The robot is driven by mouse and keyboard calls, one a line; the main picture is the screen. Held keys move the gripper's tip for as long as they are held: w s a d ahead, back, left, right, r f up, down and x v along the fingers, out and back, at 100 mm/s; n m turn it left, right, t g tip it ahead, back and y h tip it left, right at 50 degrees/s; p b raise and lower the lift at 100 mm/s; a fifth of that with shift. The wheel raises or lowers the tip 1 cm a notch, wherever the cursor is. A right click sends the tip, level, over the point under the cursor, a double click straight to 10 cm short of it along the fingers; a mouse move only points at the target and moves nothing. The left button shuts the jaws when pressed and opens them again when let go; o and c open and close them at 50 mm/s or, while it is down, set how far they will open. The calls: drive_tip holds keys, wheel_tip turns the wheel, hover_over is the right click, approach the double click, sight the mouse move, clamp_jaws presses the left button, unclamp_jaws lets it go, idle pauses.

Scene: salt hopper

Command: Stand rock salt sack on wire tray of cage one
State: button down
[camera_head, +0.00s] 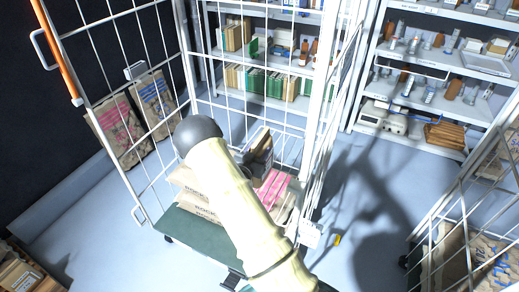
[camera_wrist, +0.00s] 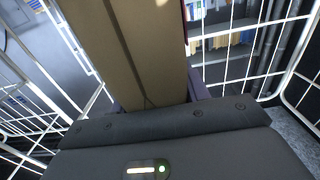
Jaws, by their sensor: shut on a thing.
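A brown paper sack (camera_wrist: 135,50) fills the middle of the wrist view, and my gripper (camera_wrist: 155,98) is shut on it. In the head view my gripper (camera_head: 260,152) is inside a white wire cage (camera_head: 190,85) with a green base (camera_head: 190,232). Sacks with "ROCK" print (camera_head: 195,190) lie on that base, and a sack face with pink print (camera_head: 272,188) shows just below my gripper. My arm hides part of them. I cannot tell whether the held sack touches the tray or the other sacks.
Two printed sacks (camera_head: 120,125) stand outside the cage at the left. Shelves with books (camera_head: 265,82) and bottles stand behind. Another wire cage (camera_head: 470,235) with sacks is at the right. A yellow item (camera_head: 337,240) lies on the otherwise clear floor between the cages.

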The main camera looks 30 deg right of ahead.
drive_tip(key=shift+r, duration=0.2)
drive_tip(key=shift+s+f, duration=0.1)
drive_tip(key=shift+f, duration=0.05)
drive_tip(key=shift+d+f+p, duration=0.15)
drive_tip(key=shift+f+p, duration=0.35)
drive_tip(key=shift+f, duration=1.5)
drive_tip(key=c, duration=1.1)
unclamp_jaws()
drive_tip(key=shift+f, duration=0.25)
drive_tip(key=shift+c, duration=0.2)
drive_tip(key=o, duration=0.4)
drive_tip(key=shift+r, duration=0.1)
drive_tip(key=shift+o, duration=0.2)
